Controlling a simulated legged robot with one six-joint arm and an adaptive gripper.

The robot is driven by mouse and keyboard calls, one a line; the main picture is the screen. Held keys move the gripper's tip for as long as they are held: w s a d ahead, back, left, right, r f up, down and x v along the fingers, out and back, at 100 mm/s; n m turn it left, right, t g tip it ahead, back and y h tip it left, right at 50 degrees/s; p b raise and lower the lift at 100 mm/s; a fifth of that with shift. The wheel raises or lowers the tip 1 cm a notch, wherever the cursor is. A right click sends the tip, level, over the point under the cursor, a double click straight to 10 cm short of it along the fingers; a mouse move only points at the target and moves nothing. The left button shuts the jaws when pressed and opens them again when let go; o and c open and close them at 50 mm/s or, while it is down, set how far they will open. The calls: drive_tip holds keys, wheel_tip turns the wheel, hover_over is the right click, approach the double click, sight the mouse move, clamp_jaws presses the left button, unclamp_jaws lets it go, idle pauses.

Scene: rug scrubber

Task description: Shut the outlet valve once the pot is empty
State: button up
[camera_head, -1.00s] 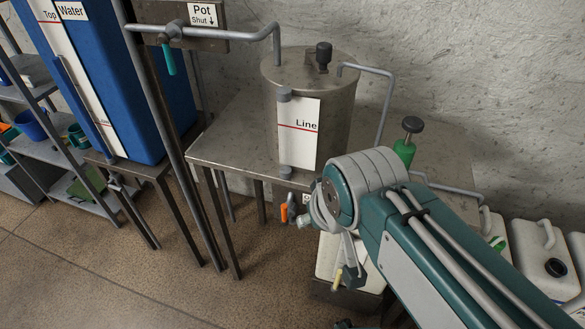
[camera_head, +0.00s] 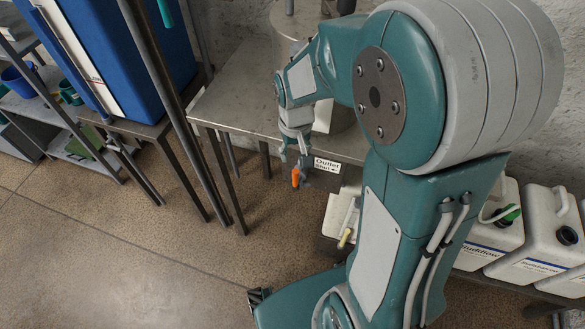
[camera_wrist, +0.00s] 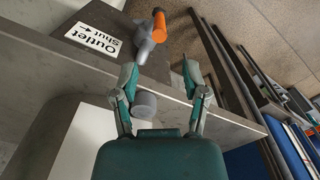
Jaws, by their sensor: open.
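The outlet valve's orange handle (camera_head: 296,177) hangs downward below the front edge of the metal table in the head view. In the wrist view the orange handle (camera_wrist: 160,27) joins a grey valve body (camera_wrist: 148,47), beside the sign reading "Outlet Shut" with an arrow (camera_wrist: 93,38). My gripper (camera_wrist: 159,72) is open, its fingertips short of the valve and apart from the handle. In the head view my gripper (camera_head: 293,150) is just above the handle. The pot (camera_head: 290,25) is mostly hidden behind my arm; its level gauge cannot be read.
A white container (camera_head: 340,212) stands below the outlet. White jugs (camera_head: 495,235) line the right. The table's edge (camera_wrist: 215,113) crosses beneath my fingers, and a grey round fitting (camera_wrist: 145,103) is close to them. A blue water tank (camera_head: 120,60) stands left. The front floor is clear.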

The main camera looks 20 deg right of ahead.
sight(295, 178)
wheel_tip(295, 178, down, 11)
drive_tip(key=shift+r, duration=0.1)
idle(0.4)
clamp_jaws()
